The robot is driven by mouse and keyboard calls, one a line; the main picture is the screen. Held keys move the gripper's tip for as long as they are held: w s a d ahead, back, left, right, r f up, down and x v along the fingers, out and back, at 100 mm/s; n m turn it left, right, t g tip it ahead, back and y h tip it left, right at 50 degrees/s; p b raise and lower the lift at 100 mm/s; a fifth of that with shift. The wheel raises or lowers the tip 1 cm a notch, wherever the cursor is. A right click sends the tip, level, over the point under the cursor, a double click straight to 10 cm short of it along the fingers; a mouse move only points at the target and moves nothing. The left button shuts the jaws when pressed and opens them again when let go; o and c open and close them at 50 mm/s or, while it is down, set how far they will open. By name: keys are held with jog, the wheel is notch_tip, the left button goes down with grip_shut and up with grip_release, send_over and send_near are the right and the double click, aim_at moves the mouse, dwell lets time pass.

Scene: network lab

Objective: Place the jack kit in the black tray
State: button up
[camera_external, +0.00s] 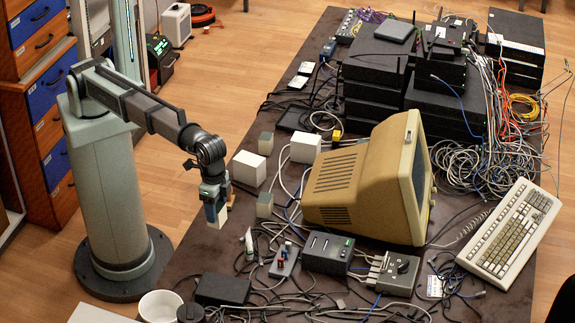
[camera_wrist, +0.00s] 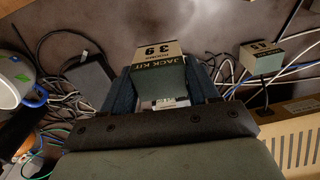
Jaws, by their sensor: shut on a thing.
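The jack kit is a small box with a cream and grey-green label reading "JACK KIT"; it shows in the wrist view (camera_wrist: 160,66) and, small, in the external view (camera_external: 217,216). My gripper (camera_external: 215,207) is shut on it, with a finger on either side, and holds it near the table's left edge. In the wrist view my gripper (camera_wrist: 163,90) has the box between its fingers. A flat dark tray-like thing (camera_external: 294,118) lies at the table's left side, farther back and well apart from my gripper; I cannot tell for sure that it is the black tray.
A similar labelled box (camera_wrist: 262,62) stands close by, also in the external view (camera_external: 264,205). White boxes (camera_external: 249,168) (camera_external: 305,147) and another grey-green box (camera_external: 265,143) stand behind. A beige monitor (camera_external: 340,187) is to the right. Cables and a white mug (camera_external: 160,306) lie in front.

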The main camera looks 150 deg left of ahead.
jog(key=s+a+n, duration=0.1)
jog(key=s+a, duration=0.1)
jog(key=a, duration=0.3)
jog(key=s+a+n, duration=0.1)
jog(key=s+a, duration=0.1)
jog(key=a, duration=0.4)
jog(key=s+a, duration=0.2)
jog(key=a, duration=0.4)
jog(key=shift+s+a+n, duration=0.25)
jog(key=shift+s+n, duration=0.05)
jog(key=shift+n, duration=0.1)
jog(key=s+a+n, duration=0.3)
jog(key=s+a, duration=0.7)
jog(key=a, duration=0.5)
jog(key=n, duration=0.4)
send_over(300, 121)
jog(key=shift+f, duration=4.7)
jog(key=shift+f, duration=0.15)
jog(key=o, duration=1.1)
